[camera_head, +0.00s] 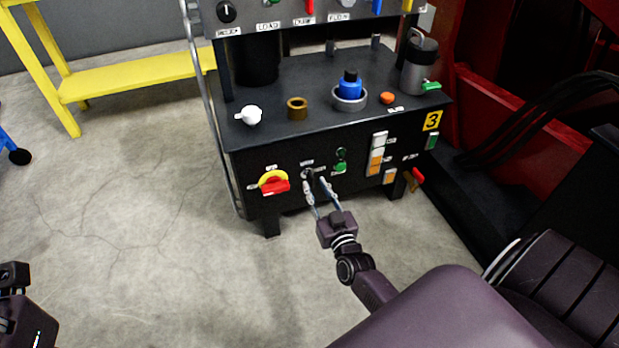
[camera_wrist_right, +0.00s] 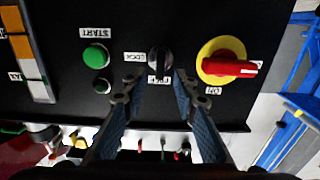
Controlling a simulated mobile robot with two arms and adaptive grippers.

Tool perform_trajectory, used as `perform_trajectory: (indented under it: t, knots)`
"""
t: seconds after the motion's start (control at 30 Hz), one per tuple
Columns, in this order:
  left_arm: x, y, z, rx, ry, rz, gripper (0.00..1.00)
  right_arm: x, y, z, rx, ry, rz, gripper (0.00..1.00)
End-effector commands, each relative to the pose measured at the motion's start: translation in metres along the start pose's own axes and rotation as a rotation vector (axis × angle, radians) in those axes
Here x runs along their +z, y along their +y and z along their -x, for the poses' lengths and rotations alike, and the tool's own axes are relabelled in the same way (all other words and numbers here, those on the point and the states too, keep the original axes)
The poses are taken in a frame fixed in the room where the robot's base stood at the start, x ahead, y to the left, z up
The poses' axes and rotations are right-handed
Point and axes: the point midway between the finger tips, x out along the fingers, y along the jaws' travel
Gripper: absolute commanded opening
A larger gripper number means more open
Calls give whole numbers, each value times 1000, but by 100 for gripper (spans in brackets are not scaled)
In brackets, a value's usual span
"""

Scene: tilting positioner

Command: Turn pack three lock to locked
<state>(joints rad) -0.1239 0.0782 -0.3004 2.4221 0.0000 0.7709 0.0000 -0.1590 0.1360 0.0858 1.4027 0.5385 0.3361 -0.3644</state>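The black lock knob (camera_wrist_right: 160,61) is on the dark front panel of the unit marked 3, with small labels beside and below it in the right wrist view. In the head view the knob (camera_head: 308,173) is small and partly hidden by my gripper. My right gripper (camera_head: 314,184) is open and empty, pointing at the panel. In the right wrist view its two fingertips (camera_wrist_right: 157,86) stand apart, to either side of the knob and just short of it; I cannot tell whether they touch it. Part of my left gripper (camera_head: 14,276) shows at the lower left edge; its fingers are not clear.
A red handle on a yellow disc (camera_head: 273,181) sits left of the knob in the head view. A green button (camera_head: 340,167) and lit white and orange indicators (camera_head: 376,155) are to its right. A red lever (camera_head: 417,177) sticks out farther right.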

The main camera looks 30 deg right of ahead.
Motion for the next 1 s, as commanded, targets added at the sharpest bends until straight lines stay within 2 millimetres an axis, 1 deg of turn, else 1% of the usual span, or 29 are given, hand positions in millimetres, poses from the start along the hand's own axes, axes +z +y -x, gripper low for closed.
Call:
perform_trajectory:
  t: [0.03, 0.1, 0.2, 0.3, 0.43, 0.63, 0.67, 0.8, 0.9, 1.0]
  knots:
    - [-1, 1, 2, 5, 16, -2, 33, 3, 0, -10, 1, 4, -1, 27]
    - [-1, 1, -1, 11, 29, -4, 33, 3, 0, -21, 1, 2, -1, 27]
    - [-2, 2, -4, 18, 46, -6, 33, 3, 0, -34, 0, 2, 0, 27]
    - [-3, 3, -7, 23, 57, -8, 33, 2, 0, -43, 0, 1, -1, 27]
    - [-4, 3, -9, 26, 62, -9, 33, 1, 0, -47, 0, -1, 0, 27]
    - [-4, 3, -10, 26, 62, -9, 33, 0, 0, -47, 0, -1, 0, 27]
    - [-4, 3, -10, 26, 62, -9, 33, 0, 0, -47, 0, -1, 0, 25]
    - [-4, 3, -10, 26, 62, -9, 33, 0, 0, -47, 0, -1, 0, 9]
    - [-4, 3, -10, 26, 62, -8, 33, 0, 0, -47, 0, 0, 0, 0]
    - [-4, 3, -10, 26, 62, -8, 33, 0, 0, -47, 0, 0, 0, 0]
